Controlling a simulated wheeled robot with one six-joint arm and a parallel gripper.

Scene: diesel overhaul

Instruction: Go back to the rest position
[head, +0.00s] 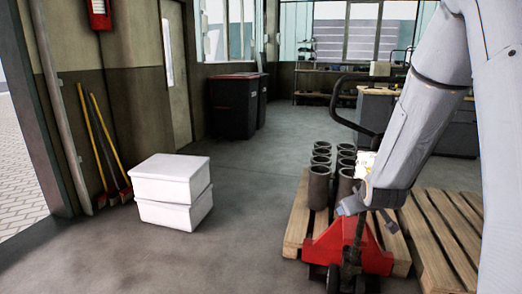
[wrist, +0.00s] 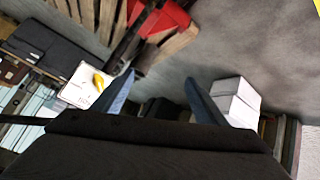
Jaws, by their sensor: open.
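My gripper (head: 366,220) hangs at the end of my arm on the right of the head view, in front of the pallet and above the red pallet jack (head: 322,245). In the wrist view its two bluish fingers (wrist: 160,78) stand wide apart with nothing between them. The gripper is open and empty. The arm hides part of the pallet and what lies behind it.
Grey cylinder sleeves (head: 319,186) stand on a wooden pallet (head: 297,222); another pallet (head: 440,235) lies to the right. Two stacked white boxes (head: 170,180) stand left on open floor. Dark bins (head: 234,107) stand behind. A white item with yellow (wrist: 84,86) shows in the wrist view.

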